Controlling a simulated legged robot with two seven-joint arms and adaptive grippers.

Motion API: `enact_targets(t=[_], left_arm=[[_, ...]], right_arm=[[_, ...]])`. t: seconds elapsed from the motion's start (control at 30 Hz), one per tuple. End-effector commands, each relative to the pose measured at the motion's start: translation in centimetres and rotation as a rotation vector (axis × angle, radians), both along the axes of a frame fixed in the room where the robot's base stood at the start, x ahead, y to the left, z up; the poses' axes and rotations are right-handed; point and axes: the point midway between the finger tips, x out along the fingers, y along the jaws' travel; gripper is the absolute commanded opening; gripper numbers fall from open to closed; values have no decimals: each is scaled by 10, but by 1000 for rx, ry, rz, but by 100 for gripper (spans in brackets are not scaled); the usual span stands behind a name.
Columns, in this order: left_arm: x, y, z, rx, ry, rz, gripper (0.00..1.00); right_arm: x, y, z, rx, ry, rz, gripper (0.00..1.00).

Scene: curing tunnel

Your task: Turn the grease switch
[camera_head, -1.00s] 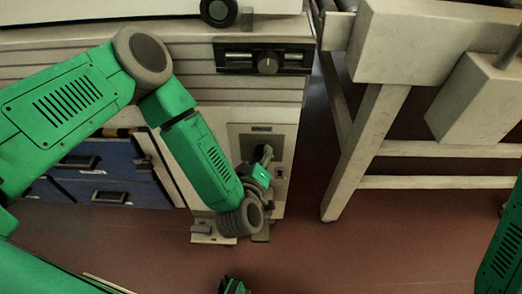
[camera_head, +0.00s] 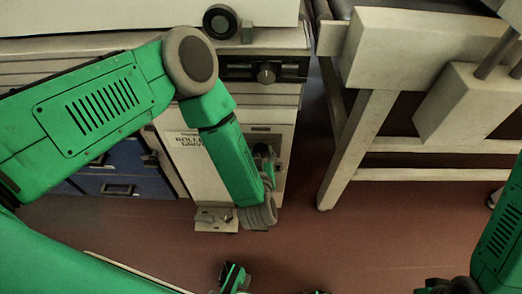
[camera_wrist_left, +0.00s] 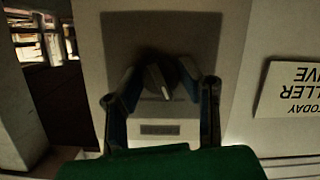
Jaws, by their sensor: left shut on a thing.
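In the left wrist view the grease switch (camera_wrist_left: 158,82) is a small dark knob with a pale pointer, on a dark recessed plate above a small label. The two fingers of my left gripper (camera_wrist_left: 160,88) close around it from both sides. In the head view this gripper (camera_head: 266,166) is at the lower front of the pale cabinet, at the dark switch plate (camera_head: 262,138). My wrist and forearm partly cover it, and the knob itself is hidden there.
A different black knob (camera_head: 266,73) sits on a dark strip higher on the cabinet. A "ROLLER DRIVE" sign (camera_head: 190,143) is left of the switch. Blue drawers (camera_head: 115,185) stand at left, a pale frame (camera_head: 350,150) at right. The red floor in front is mostly clear.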

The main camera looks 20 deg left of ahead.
Motion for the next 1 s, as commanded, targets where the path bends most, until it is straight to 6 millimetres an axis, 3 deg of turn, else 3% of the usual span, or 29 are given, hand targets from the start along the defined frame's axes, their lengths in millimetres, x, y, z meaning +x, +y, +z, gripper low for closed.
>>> enact_targets(t=[0.43,0.47,0.5,0.83,1.0], left_arm=[[-2,-1,-3,9,10,-2,3],[-2,-1,-3,8,10,-2,42],[-2,-1,-2,8,9,-2,52],[-2,-1,-1,8,6,-2,52],[-19,-7,5,6,7,-5,52]], right_arm=[[0,0,0,0,0,0,40],[0,0,0,0,0,0,40],[0,0,0,0,0,0,40],[-1,0,1,0,-2,0,40],[-2,0,1,0,-2,0,40]])
